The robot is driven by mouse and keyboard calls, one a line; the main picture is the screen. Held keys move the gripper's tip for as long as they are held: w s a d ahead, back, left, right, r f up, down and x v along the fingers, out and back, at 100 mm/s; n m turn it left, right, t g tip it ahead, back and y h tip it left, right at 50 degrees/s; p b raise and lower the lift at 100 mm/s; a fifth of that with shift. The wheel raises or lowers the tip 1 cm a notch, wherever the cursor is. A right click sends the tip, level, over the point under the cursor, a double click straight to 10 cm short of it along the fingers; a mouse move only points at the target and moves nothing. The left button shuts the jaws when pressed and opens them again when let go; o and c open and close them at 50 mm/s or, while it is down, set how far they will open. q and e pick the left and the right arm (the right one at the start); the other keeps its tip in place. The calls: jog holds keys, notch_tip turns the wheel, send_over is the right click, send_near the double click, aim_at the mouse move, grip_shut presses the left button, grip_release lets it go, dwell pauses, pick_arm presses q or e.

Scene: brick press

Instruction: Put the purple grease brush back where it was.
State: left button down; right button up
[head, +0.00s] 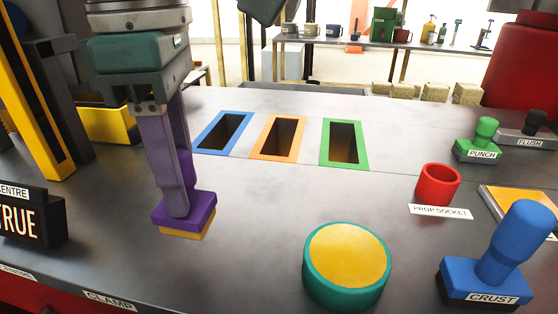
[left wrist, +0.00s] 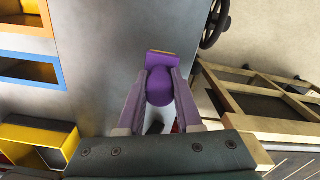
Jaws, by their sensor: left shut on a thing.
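The purple grease brush (head: 184,212) is upright between the fingers of my left gripper (head: 176,205), its yellow pad facing down. It is over the grey table top, left of the teal tub; I cannot tell whether the pad touches the surface. In the left wrist view the purple brush (left wrist: 160,88) shows between the two fingers of my left gripper (left wrist: 158,85), which are shut on its rounded handle. The fingers hide part of the handle. My right gripper is not recognisable in either view.
A teal tub (head: 316,282) with a yellow top stands at front centre. Blue, orange and green framed slots (head: 343,122) lie behind it. A red prop socket (head: 438,184) and a blue CRUST stamp (head: 508,245) are right. A TRUE sign (head: 25,219) is left. The table middle is clear.

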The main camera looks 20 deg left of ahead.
aim_at(190, 215)
pick_arm(q)
notch_tip(190, 215, down, 5)
jog(key=b, duration=0.3)
jog(key=shift+f, duration=0.1)
jog(key=c, duration=1)
grip_release()
jog(key=shift+c, duration=0.2)
jog(key=o, duration=0.5)
jog(key=shift+c, duration=0.2)
notch_tip(190, 215, up, 12)
jog(key=shift+r, duration=0.2)
